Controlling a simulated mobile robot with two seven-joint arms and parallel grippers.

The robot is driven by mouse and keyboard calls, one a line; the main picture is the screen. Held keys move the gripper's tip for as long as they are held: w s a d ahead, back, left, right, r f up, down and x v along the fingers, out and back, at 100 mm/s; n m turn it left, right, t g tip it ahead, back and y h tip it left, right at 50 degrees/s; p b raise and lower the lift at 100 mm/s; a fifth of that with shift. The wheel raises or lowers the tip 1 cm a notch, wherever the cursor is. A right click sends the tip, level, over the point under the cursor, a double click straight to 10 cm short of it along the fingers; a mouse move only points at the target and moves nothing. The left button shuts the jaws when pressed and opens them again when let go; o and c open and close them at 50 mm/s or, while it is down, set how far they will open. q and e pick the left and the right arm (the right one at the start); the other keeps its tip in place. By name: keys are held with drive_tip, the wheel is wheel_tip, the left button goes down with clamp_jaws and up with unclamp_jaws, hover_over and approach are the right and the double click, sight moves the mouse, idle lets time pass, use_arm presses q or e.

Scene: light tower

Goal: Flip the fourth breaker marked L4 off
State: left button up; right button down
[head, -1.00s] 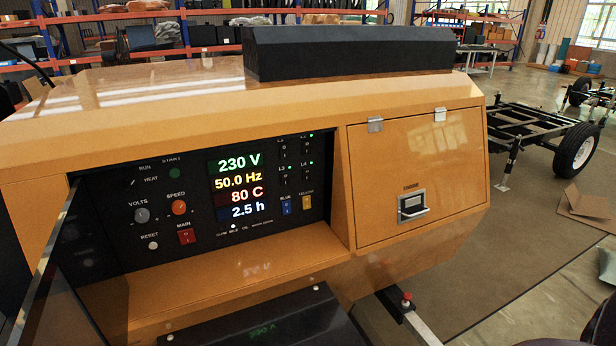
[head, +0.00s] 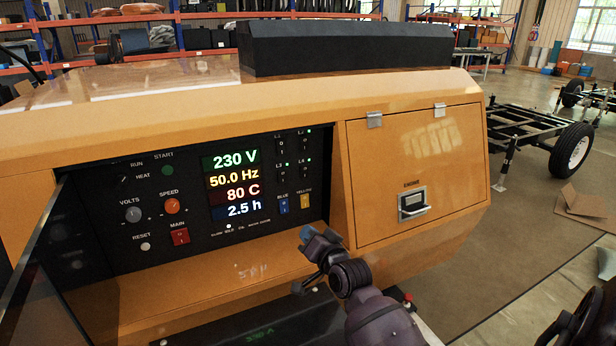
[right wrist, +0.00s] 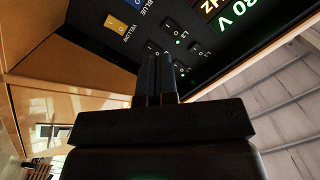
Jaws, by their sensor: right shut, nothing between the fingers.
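The L4 breaker (head: 308,174) is a small black rocker at the lower right of a two-by-two breaker group, with a lit green lamp by its label. In the right wrist view, L4 (right wrist: 151,48) is partly covered by my fingertips; its rocker position is too small to tell. My right gripper (head: 307,236) is below and in front of the breakers, apart from them in the head view. Its fingers (right wrist: 155,60) are shut and empty, pointing at the panel near L4. Whether they touch it I cannot tell. My left gripper is not in view.
The L3 breaker (head: 282,175) is left of L4. Blue (head: 283,205) and yellow (head: 305,201) switches sit just below. The panel is recessed under an orange hood, with an orange ledge (head: 215,268) below. A closed engine door (head: 415,165) is at right, an open dark door (head: 45,270) at left.

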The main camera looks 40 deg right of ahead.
sight(306, 169)
drive_tip(key=w+d+r+m, duration=0.1)
drive_tip(key=d+m, duration=0.3)
drive_tip(key=m, duration=1)
drive_tip(key=w+d+r+m+t+h, duration=0.1)
drive_tip(key=d+r+m, duration=0.2)
drive_tip(key=m, duration=1.1)
drive_tip(key=shift+w+d+r+m+t+h+b, duration=0.2)
drive_tip(key=shift+d+m+t+h+b, duration=0.15)
drive_tip(key=shift+d, duration=0.85)
drive_tip(key=b+x, duration=0.1)
drive_tip(key=x, duration=0.7)
drive_tip(key=b+x, duration=0.1)
drive_tip(key=x, duration=0.4)
drive_tip(key=shift+f+b, duration=0.25)
drive_tip(key=shift+b, duration=0.1)
drive_tip(key=shift+w+d+r, duration=0.1)
drive_tip(key=shift+w, duration=0.3)
drive_tip(key=shift+r, duration=0.1)
